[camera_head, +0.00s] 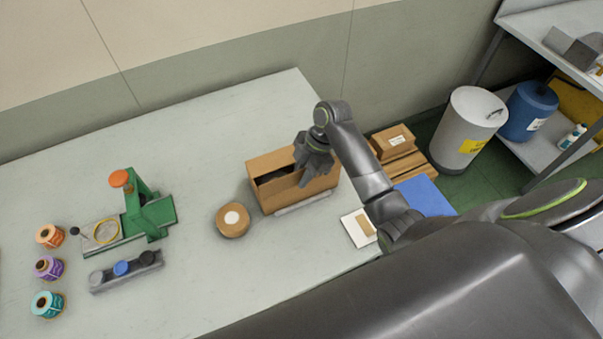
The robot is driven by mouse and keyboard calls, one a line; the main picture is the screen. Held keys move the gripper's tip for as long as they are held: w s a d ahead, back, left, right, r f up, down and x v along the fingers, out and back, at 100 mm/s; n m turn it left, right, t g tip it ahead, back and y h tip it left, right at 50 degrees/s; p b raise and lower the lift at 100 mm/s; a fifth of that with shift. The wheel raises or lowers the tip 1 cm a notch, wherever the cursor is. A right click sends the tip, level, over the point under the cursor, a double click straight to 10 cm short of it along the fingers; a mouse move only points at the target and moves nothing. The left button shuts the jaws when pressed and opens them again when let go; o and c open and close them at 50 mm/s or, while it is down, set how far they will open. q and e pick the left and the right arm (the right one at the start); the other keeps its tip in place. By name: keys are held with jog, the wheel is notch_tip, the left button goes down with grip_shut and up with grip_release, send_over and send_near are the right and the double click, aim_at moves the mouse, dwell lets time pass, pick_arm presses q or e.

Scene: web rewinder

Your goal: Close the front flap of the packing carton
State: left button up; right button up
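The packing carton (273,196) is a brown cardboard box standing on the pale table. Its top shows a dark opening at the left, and a strip of cardboard lies along its back edge. My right gripper (311,172) is over the right part of the carton, pointing down, and hides that part of the top. I cannot tell whether its fingers touch a flap or whether they are open or shut. The front flap cannot be made out clearly. My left gripper is not in view.
A round brown roll (232,220) stands just left of the carton. A green press (147,208), a grey rack (127,270) and several coloured spools (48,268) are farther left. A white card (358,228) and a blue sheet (425,196) lie right. The table's front middle is clear.

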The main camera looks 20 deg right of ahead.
jog(key=p+v, duration=0.5)
jog(key=v, duration=1.2)
